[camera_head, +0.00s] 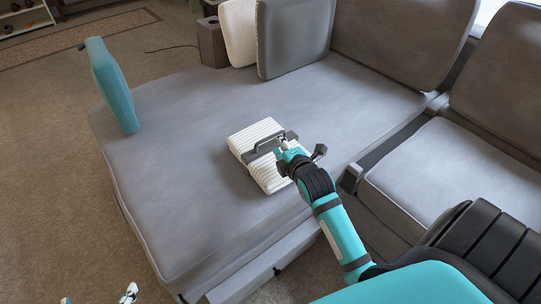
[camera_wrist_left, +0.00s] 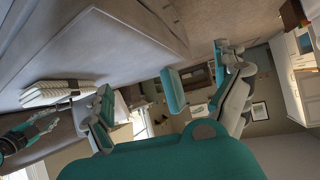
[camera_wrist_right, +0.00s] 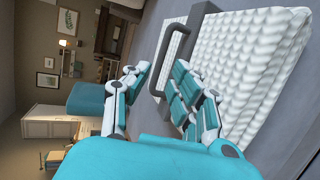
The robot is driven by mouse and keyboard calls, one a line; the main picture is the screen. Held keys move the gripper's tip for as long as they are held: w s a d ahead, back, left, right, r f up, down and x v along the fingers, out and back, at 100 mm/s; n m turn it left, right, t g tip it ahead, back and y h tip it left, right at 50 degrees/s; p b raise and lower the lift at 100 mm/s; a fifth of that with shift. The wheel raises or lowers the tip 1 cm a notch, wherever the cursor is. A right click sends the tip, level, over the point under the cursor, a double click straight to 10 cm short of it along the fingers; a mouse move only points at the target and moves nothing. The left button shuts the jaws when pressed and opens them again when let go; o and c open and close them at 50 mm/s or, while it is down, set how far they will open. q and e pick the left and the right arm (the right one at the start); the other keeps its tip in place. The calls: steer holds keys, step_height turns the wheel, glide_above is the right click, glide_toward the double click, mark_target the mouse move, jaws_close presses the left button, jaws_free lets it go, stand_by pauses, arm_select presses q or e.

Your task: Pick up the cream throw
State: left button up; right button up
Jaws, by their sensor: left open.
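The cream throw (camera_head: 247,134) is a folded, ribbed bundle lying on the grey sofa's chaise, with a grey handle (camera_head: 266,146) across its top. My right gripper (camera_head: 281,150) is at this handle, over the throw. In the right wrist view the throw (camera_wrist_right: 260,65) fills the right side. The handle (camera_wrist_right: 151,55) shows between the fingers of my right gripper (camera_wrist_right: 160,72); I cannot tell whether they touch it. My left gripper (camera_head: 100,298) is only partly in view at the bottom left, apart from the throw. It is open and empty in the left wrist view (camera_wrist_left: 165,75).
The chaise (camera_head: 190,195) has free room around the throw. Cushions (camera_head: 293,35) stand at its back, and another sofa seat (camera_head: 450,180) lies to the right. Brown carpet (camera_head: 50,150) is clear on the left.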

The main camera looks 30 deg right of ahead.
mark_target(271, 138)
steer(key=x, duration=0.3)
steer(key=shift+b, duration=0.4)
steer(key=b+x, duration=0.1)
steer(key=x, duration=0.1)
steer(key=b+x, duration=0.1)
steer(key=x, duration=0.1)
steer(key=shift+w+a+f, duration=0.15)
steer(key=shift+w+f, duration=0.2)
steer(key=shift+f, duration=0.05)
steer(key=shift+w, duration=0.1)
arm_select(q)
steer(key=w+d+r+t+h, duration=0.1)
steer(key=w+r+t, duration=0.1)
steer(key=r+t, duration=0.2)
steer(key=w+d+r+t+h, duration=0.1)
steer(key=r+t, duration=0.4)
steer(key=r, duration=0.5)
steer(key=shift+w+d+h, duration=0.4)
steer(key=shift+w+d, duration=0.15)
arm_select(e)
steer(key=shift+c, duration=0.2)
jaws_close()
steer(key=shift+r, duration=0.15)
